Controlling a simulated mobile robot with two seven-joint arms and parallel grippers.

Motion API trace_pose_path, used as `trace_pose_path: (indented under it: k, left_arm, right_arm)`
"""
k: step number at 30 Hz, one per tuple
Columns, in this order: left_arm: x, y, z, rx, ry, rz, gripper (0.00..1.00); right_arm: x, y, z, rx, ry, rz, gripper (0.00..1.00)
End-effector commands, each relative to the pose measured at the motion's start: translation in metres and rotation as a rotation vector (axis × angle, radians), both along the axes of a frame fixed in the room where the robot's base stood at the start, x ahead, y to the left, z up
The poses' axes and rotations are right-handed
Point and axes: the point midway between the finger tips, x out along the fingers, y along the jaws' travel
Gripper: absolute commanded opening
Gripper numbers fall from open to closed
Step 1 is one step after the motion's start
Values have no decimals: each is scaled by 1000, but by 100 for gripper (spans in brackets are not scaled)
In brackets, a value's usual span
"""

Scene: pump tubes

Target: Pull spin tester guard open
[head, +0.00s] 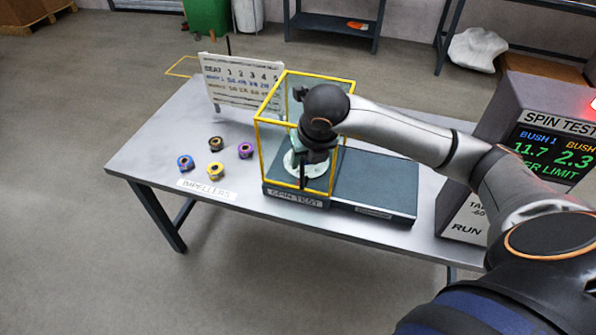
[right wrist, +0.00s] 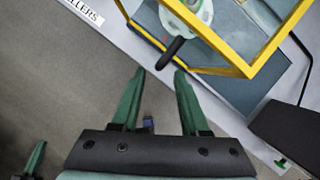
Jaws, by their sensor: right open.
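The spin tester guard (head: 318,78) is a clear box with a yellow frame, standing over the left part of the dark spin test base (head: 378,192). A white-green fixture (head: 315,168) shows inside it, and also in the right wrist view (right wrist: 185,20). My right gripper (head: 304,182) is in front of the guard, pointing down. In the right wrist view its green fingers (right wrist: 160,74) are apart and empty. A black handle (right wrist: 174,50) on the guard's near side lies just beyond the fingertips. A green finger-like piece (right wrist: 36,157), possibly my left gripper, shows at lower left.
Several impellers (head: 215,171) lie on the table left of the guard, behind the IMPELLERS label (head: 206,190). A white chart board (head: 243,82) stands behind. The spin test display (head: 550,150) stands at right. The base right of the guard is bare.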

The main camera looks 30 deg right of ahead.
Motion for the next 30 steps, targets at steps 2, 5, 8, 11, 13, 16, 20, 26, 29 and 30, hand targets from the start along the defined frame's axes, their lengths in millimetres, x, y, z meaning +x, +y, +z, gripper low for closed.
trace_pose_path:
  k: [2,5,8,11,13,16,20,26,29,30]
  left_arm:
    - [0,0,0,0,1,0,0]
    - [0,0,-1,1,1,-1,0]
    - [0,0,-1,1,2,-1,0]
    - [0,0,-2,1,3,-1,0]
    - [-1,0,-2,1,3,-1,0]
    - [-1,1,-2,2,4,0,0]
    - [-1,1,-2,2,4,0,0]
    - [-1,1,-3,3,4,0,0]
    - [-1,1,-3,3,5,0,0]
    - [-1,1,-3,3,5,0,0]
  right_arm:
    - [6,-2,-18,0,5,0,45]
    - [13,-3,-37,1,5,0,45]
    - [20,-5,-53,2,4,0,45]
    - [25,-6,-65,3,2,1,45]
    - [28,-7,-71,2,2,2,45]
    - [30,-7,-76,2,0,3,45]
    - [31,-7,-78,3,0,3,45]
    - [31,-7,-77,3,0,3,41]
    - [30,-7,-77,3,0,3,30]
    - [31,-7,-77,3,0,3,26]
